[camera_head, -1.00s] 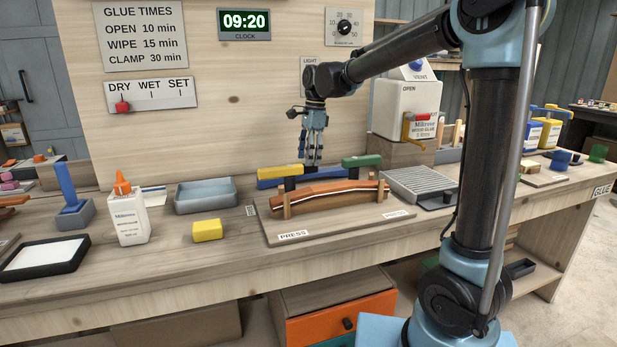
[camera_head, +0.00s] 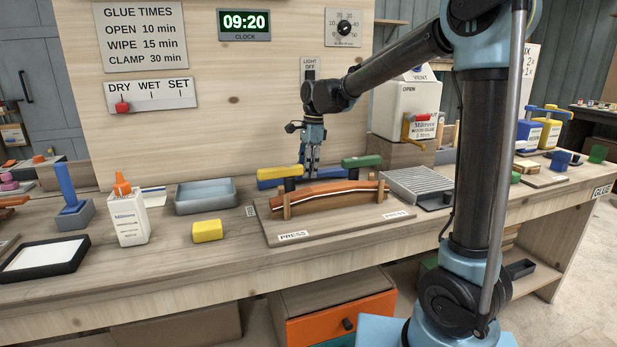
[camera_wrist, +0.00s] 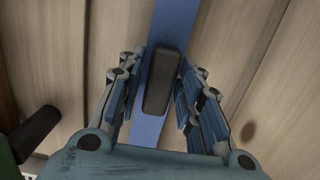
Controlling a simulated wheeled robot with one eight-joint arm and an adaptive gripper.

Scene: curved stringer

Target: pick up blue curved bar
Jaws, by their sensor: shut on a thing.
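The blue curved bar (camera_head: 328,173) lies behind the glued wooden strips of the press, between the yellow and green bars in the head view. It is partly hidden there. In the wrist view the blue bar (camera_wrist: 177,20) runs top to bottom, with a dark grip block (camera_wrist: 163,80) on it. My gripper (camera_head: 309,172) is down at the bar, pointing downward. In the wrist view my gripper (camera_wrist: 160,95) has its fingers on both sides of the dark block, shut on the blue bar by that block. Whether the bar has left its support cannot be told.
The yellow bar (camera_head: 279,172) and green bar (camera_head: 362,161) are close on either side. The press board (camera_head: 340,232) holds curved strips (camera_head: 335,196) in front. A grey tray (camera_head: 206,196), yellow block (camera_head: 207,231) and glue bottle (camera_head: 128,216) stand left. A ridged grey rack (camera_head: 419,182) is right.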

